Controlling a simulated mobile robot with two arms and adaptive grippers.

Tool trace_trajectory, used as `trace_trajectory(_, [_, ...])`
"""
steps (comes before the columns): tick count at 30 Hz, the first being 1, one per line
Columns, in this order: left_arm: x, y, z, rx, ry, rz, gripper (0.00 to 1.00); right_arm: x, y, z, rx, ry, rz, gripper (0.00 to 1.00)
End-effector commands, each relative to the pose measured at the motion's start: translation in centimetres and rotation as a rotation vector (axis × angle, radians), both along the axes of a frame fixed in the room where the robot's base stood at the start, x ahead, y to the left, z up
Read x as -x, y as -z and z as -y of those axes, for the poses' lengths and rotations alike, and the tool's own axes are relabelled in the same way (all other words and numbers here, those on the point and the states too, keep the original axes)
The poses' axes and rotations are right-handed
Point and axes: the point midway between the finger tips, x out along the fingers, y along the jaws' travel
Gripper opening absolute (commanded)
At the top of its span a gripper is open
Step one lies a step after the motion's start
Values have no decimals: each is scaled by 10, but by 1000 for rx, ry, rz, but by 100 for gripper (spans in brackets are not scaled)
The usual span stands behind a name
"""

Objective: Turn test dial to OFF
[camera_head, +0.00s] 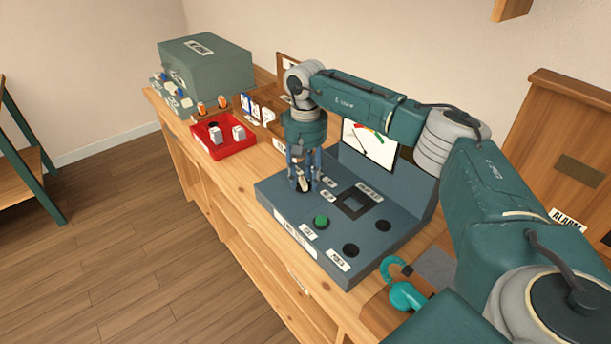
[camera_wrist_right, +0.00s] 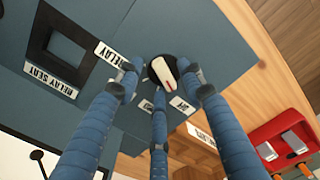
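The test dial (camera_head: 304,185) is a pale pointer knob on the blue-grey console (camera_head: 290,208). In the right wrist view the knob (camera_wrist_right: 168,76) has a small red mark and sits on a black round base. My right gripper (camera_head: 305,180) points down over the dial. In the right wrist view its blue fingers (camera_wrist_right: 160,76) stand around the knob, with gaps visible on both sides. The fingers partly hide the dial in the head view. My left gripper is not in view.
The console carries a green button (camera_head: 321,221), a square relay seat (camera_head: 355,202), round black holes and a meter (camera_head: 369,142). A red tray (camera_head: 222,149) with grey-white pieces and a green box (camera_head: 207,66) stand further left on the wooden bench. A teal hooked object (camera_head: 403,292) lies near the front.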

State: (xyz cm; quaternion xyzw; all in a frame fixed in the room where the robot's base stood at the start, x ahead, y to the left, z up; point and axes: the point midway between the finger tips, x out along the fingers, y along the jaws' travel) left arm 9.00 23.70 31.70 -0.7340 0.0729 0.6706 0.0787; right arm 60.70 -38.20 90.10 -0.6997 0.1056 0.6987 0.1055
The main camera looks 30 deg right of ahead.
Motion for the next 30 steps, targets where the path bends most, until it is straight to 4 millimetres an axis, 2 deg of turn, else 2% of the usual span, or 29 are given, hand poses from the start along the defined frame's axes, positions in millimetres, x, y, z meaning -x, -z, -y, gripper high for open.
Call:
trace_trajectory(5, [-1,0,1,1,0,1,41,-1,-23,0,-1,0,4,39])
trace_trajectory(12, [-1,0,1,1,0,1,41,-1,-75,0,-1,0,7,39])
trace_trajectory(18, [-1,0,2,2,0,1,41,-1,-107,0,0,0,5,39])
trace_trajectory(23, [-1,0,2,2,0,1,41,-1,-118,0,0,-1,4,39])
trace_trajectory(30, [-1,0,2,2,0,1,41,0,-120,0,0,0,3,39])
